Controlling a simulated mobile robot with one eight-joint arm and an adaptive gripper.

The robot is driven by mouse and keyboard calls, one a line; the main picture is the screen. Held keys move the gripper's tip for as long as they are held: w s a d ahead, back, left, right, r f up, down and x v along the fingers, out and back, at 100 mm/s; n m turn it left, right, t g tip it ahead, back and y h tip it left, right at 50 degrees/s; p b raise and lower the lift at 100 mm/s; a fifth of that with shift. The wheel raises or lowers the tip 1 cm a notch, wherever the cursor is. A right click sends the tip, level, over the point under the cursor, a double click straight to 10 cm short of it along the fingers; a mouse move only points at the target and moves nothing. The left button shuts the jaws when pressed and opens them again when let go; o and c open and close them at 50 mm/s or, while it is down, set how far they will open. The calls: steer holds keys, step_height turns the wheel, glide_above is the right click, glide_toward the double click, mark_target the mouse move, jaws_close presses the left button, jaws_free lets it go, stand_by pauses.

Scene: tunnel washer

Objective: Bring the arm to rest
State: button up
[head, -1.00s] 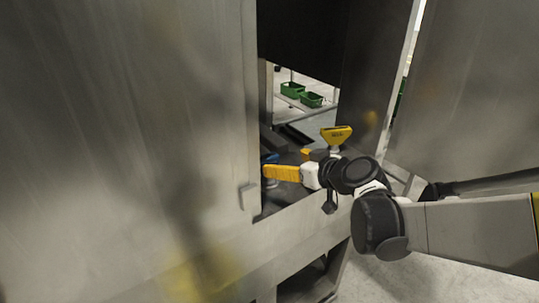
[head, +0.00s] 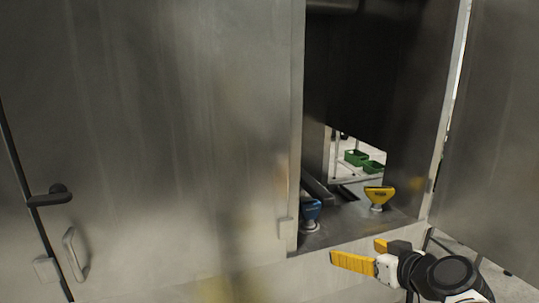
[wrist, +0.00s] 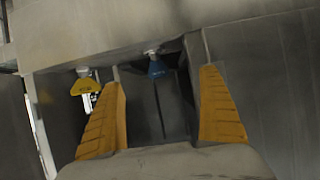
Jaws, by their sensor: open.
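My gripper (head: 354,251) is at the lower right of the head view, in front of and below the washer's opening. Its two yellow fingers are apart, with nothing between them. In the wrist view my gripper (wrist: 164,79) also shows spread and empty. Inside the opening stand a blue handle-like piece (head: 311,210) at the left and a yellow one (head: 379,194) to its right, both apart from my fingers. The wrist view shows the blue piece (wrist: 158,69) beyond the gap between my fingers and the yellow piece (wrist: 85,86) left of them.
A large steel panel (head: 150,130) with a black lever handle (head: 50,196) fills the left. An open steel door (head: 500,140) stands at the right, close to my arm. Green bins (head: 356,157) show through the opening, with floor around them.

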steer(key=s+a+f+m+g+h+b, duration=0.2)
steer(key=s+f+b, duration=0.7)
steer(key=s+f, duration=0.6)
steer(key=s+m+g+h, duration=0.1)
steer(key=g+h, duration=0.1)
steer(key=g, duration=0.1)
steer(key=shift+a+f+b, duration=0.2)
steer(key=shift+b, duration=0.2)
steer(key=shift+s, duration=0.1)
